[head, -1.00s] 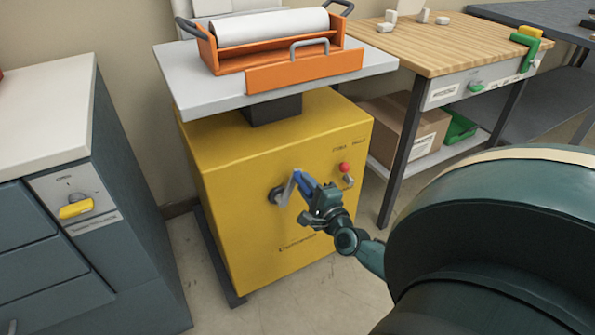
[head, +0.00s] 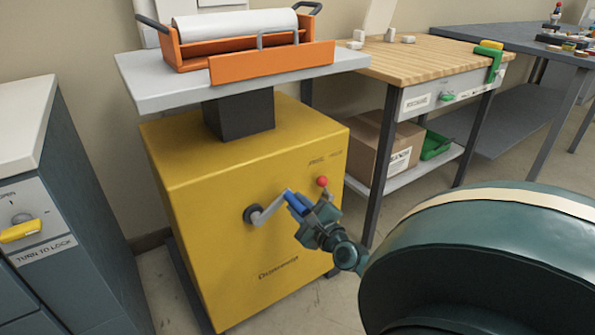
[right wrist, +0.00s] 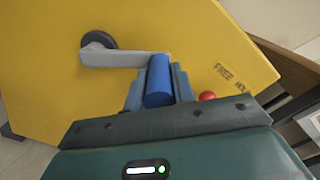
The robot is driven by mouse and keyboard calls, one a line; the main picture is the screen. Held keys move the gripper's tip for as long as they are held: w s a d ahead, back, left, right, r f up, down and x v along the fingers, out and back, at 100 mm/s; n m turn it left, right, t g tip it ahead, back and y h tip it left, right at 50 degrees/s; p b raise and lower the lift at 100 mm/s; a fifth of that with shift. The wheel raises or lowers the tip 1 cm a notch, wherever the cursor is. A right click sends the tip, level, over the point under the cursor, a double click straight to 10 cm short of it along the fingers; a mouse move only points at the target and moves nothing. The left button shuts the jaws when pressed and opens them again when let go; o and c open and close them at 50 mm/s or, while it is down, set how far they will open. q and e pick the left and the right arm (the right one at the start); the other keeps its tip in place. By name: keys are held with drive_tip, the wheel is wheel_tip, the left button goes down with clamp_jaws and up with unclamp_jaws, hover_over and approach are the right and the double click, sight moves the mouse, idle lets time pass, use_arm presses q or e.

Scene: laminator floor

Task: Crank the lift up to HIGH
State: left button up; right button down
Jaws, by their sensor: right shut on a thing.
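The lift is a yellow cabinet (head: 215,200) with a grey platform (head: 165,90) on a dark column (head: 240,115). A grey crank arm (head: 265,212) comes from a dark hub on its front and points up and to the right. My right gripper (head: 301,205) is shut on the blue crank handle (head: 294,201). In the right wrist view the blue handle (right wrist: 158,85) sits between both fingers. A red knob (head: 323,182) is just above and right of the gripper. My left gripper is not in view.
An orange tray (head: 270,65) with a white roll (head: 235,24) rests on the platform. A wood-topped bench (head: 420,62) stands at the right and a drawer cabinet (head: 15,130) at the left. My right arm covers the lower right.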

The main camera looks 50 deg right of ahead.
drive_tip(key=shift+s+d+f, duration=0.1)
drive_tip(key=shift+d+f, duration=0.05)
drive_tip(key=shift+d, duration=0.05)
drive_tip(key=c, duration=1.5)
unclamp_jaws()
drive_tip(key=o, duration=0.3)
drive_tip(key=shift+a, duration=0.1)
drive_tip(key=shift+o, duration=0.2)
drive_tip(key=v, duration=1.3)
drive_tip(key=shift+p, duration=0.3)
drive_tip(key=shift+s+a, duration=0.1)
